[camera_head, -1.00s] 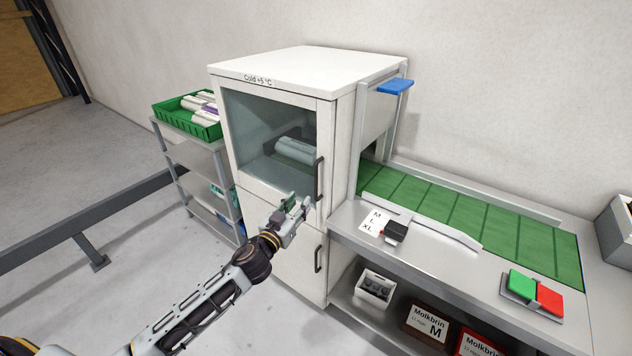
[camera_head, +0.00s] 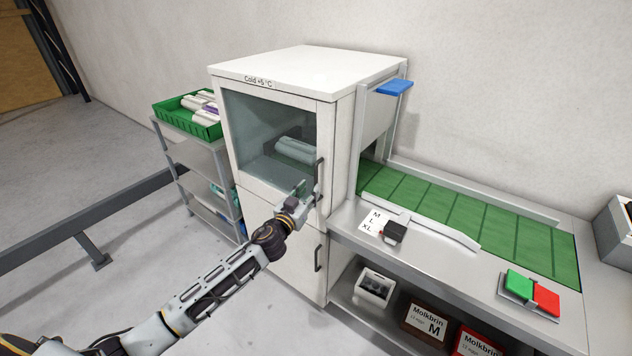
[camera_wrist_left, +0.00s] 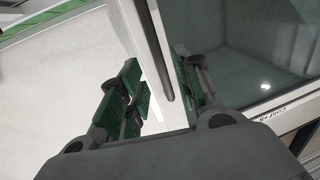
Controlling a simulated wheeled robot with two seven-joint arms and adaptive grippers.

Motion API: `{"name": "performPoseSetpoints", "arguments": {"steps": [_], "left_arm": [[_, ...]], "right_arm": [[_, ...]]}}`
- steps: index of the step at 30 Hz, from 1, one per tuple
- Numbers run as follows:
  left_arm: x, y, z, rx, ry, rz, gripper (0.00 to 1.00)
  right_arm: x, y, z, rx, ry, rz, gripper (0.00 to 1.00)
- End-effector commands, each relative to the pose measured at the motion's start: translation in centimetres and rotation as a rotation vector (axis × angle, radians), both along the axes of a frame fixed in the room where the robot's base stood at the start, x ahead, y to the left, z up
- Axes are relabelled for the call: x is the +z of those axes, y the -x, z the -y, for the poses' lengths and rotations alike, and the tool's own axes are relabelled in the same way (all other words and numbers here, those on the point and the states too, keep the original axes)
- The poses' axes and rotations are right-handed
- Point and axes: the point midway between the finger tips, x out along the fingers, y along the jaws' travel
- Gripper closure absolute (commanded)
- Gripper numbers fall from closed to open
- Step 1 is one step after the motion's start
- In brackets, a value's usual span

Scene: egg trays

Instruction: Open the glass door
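The glass door (camera_head: 262,140) of the white cold cabinet is closed; its pane also shows in the left wrist view (camera_wrist_left: 255,45). Its dark vertical handle (camera_head: 321,173) is on the door's right edge. My left gripper (camera_head: 306,191) is at the lower part of this handle. In the left wrist view the green-padded fingers (camera_wrist_left: 157,75) are apart, and the handle (camera_wrist_left: 160,50) runs between them in the picture. I cannot tell whether either finger touches it. My right gripper is not in view.
A lower cabinet door with its own handle (camera_head: 318,258) is below. A green conveyor (camera_head: 440,203) and metal counter (camera_head: 455,262) stand to the right. A shelf rack (camera_head: 192,155) with a green crate (camera_head: 166,111) stands to the left. The floor in front is open.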

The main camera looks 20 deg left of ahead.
Motion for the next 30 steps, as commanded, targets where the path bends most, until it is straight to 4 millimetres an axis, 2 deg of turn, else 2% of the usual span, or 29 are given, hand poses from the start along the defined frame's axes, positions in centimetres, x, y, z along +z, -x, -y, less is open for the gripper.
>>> {"name": "performPoseSetpoints", "arguments": {"steps": [18,30], "left_arm": [[0.1,-4.7,0.7,0.000,0.001,0.000,0.66],[0.0,-6.1,1.0,-0.001,0.000,0.000,0.66]], "right_arm": [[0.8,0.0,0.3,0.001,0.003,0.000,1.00],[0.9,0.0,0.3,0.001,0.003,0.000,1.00]]}}
